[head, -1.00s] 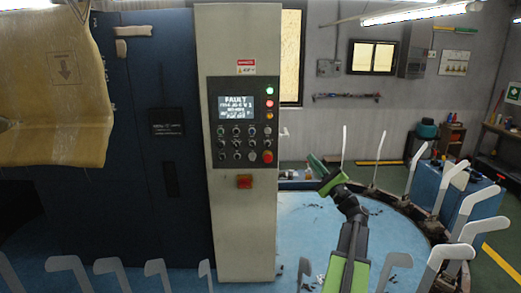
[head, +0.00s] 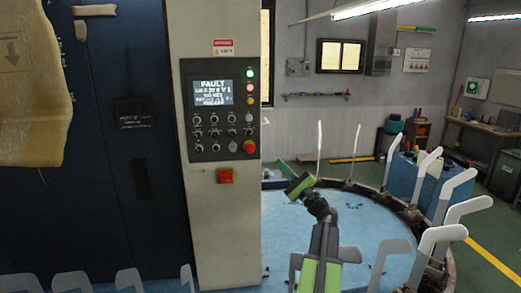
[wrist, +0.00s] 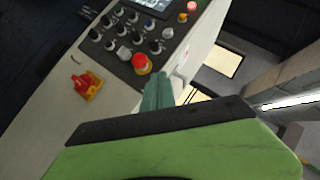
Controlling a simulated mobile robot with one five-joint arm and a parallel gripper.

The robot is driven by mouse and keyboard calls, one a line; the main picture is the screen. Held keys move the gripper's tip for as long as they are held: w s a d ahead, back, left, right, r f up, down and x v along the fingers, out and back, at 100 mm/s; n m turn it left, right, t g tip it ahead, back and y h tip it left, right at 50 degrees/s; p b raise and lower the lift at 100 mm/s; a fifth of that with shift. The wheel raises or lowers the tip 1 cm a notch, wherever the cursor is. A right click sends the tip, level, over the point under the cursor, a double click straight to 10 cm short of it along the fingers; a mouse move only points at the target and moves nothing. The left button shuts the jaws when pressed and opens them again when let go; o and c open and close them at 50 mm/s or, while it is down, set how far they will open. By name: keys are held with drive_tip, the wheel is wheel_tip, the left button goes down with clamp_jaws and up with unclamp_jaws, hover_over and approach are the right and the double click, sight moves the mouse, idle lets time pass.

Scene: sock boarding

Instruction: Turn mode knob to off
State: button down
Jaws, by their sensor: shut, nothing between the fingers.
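The control panel (head: 219,109) stands on a pale cabinet column. Its screen (head: 213,92) reads FAULT, and several small knobs (head: 213,133) sit in rows below it. I cannot tell which one is the mode knob or where it points. In the wrist view the knobs (wrist: 123,32) show at the upper left, near a round red button (wrist: 141,64). My gripper (head: 283,166) is to the right of and slightly below the panel, apart from it.
A red switch on a yellow plate (head: 225,175) is below the panel. A blue round table (head: 335,220) ringed with upright white sock boards (head: 443,235) lies to the right. More boards stand along the front. A tan sheet (head: 30,90) hangs at the left.

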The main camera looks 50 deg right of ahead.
drive_tip(key=p, duration=0.5)
approach(249, 134)
drive_tip(key=w+d, duration=0.3)
drive_tip(key=d, duration=0.1)
drive_tip(key=w+a+r+p, duration=0.1)
drive_tip(key=w+r+p, duration=0.1)
drive_tip(key=r, duration=0.1)
drive_tip(key=shift+a, duration=0.4)
drive_tip(key=shift+w+a, duration=0.1)
drive_tip(key=shift+a, duration=0.05)
drive_tip(key=shift+p, duration=0.3)
